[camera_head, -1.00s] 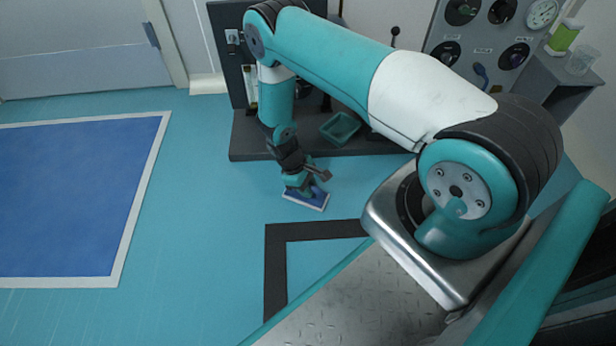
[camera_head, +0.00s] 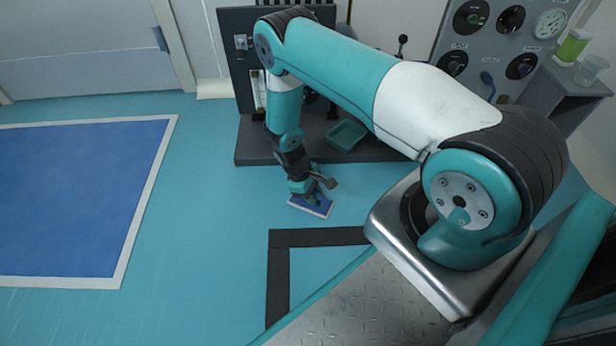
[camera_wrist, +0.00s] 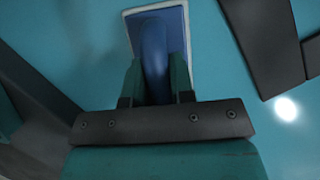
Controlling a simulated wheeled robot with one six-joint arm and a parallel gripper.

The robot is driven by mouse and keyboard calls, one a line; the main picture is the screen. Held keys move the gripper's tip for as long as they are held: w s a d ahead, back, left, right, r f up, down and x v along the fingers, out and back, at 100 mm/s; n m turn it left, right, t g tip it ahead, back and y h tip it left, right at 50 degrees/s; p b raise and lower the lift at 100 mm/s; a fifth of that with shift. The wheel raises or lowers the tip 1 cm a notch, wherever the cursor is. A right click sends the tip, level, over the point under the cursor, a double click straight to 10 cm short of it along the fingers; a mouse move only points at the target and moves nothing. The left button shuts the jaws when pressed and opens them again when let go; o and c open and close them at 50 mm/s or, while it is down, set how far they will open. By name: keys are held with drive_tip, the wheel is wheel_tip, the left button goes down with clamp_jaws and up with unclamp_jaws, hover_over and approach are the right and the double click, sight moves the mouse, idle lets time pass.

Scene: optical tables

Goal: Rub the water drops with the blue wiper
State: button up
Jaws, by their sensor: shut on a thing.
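The blue wiper (camera_head: 312,206) has a flat blue pad with a pale rim. It is held low at the teal floor, in front of the dark bench; I cannot tell whether it touches the floor. My gripper (camera_head: 312,187) is above the wiper and shut on its handle. In the wrist view, the two green fingers of my gripper (camera_wrist: 156,80) clasp the blue handle of the wiper (camera_wrist: 155,32) from both sides. I cannot make out any water drops in either view; the wiper and my arm may hide some.
The dark bench (camera_head: 252,148) stands behind my gripper, with a green tray (camera_head: 347,135) on it. A black floor marking (camera_head: 278,282) lies in front. A large blue floor area with a white border (camera_head: 70,200) is at left. A gauge panel (camera_head: 500,45) stands at back right.

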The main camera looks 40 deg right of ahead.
drive_tip(key=shift+s+d+r+p, duration=0.1)
drive_tip(key=shift+d+r+p, duration=0.1)
drive_tip(key=shift+r, duration=0.4)
drive_tip(key=shift+d+r+p, duration=0.1)
drive_tip(key=shift+r+p, duration=0.05)
drive_tip(key=shift+r, duration=0.45)
drive_tip(key=shift+a+r+p, duration=0.35)
drive_tip(key=shift+r+p, duration=0.3)
drive_tip(key=shift+p, duration=0.05)
drive_tip(key=shift+r+p, duration=1.8)
drive_tip(key=shift+r, duration=0.3)
